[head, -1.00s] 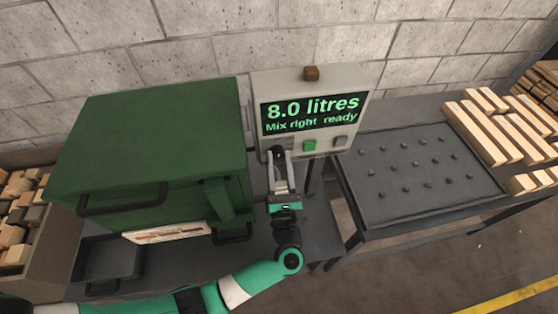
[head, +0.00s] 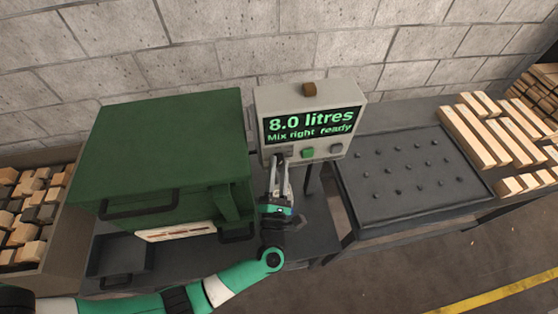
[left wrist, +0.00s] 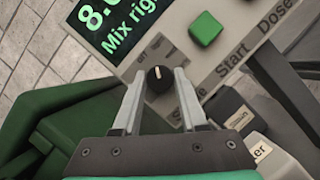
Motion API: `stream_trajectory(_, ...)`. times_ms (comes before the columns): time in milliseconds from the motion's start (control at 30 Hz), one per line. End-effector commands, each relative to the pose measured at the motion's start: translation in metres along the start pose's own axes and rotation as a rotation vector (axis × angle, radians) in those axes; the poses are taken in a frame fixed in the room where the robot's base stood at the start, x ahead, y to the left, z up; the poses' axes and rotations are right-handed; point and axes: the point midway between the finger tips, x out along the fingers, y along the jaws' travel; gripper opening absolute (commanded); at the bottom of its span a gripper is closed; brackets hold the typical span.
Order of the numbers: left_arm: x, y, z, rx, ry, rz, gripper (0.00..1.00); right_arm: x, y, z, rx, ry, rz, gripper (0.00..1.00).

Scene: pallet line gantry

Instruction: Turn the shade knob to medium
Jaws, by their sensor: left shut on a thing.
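The control box (head: 350,95) has a display (head: 311,125) reading "8.0 litres" and "Mix right ready". The shade knob (left wrist: 159,79) is small, round and black with a white pointer line, which points roughly up in the left wrist view. My left gripper (head: 279,159) is shut on the knob at the lower left of the box face. In the left wrist view its fingertips (left wrist: 160,76) lie on either side of the knob. The lettering around the knob is partly hidden by the fingers. My right gripper is not in view.
A green button (head: 308,153) and a grey button (head: 336,149) sit right of the knob. A large green machine (head: 160,140) stands close on the left. A dark pegged tray (head: 412,190) and wooden blocks (head: 478,130) lie to the right.

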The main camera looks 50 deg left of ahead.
Motion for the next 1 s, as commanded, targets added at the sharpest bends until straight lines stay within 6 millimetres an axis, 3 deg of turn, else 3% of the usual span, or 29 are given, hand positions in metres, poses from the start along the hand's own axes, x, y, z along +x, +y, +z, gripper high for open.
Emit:
stream_trajectory(33,0.002,0.006,0.004,0.042,0.002,-0.018,0.00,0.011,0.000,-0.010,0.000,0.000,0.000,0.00)
stream_trajectory(600,0.002,0.009,0.006,0.530,0.001,-0.220,0.00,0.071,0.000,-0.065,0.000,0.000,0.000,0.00)
stream_trajectory(1000,0.002,0.006,0.004,0.739,0.000,-0.306,0.00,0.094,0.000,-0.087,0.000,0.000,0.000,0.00)
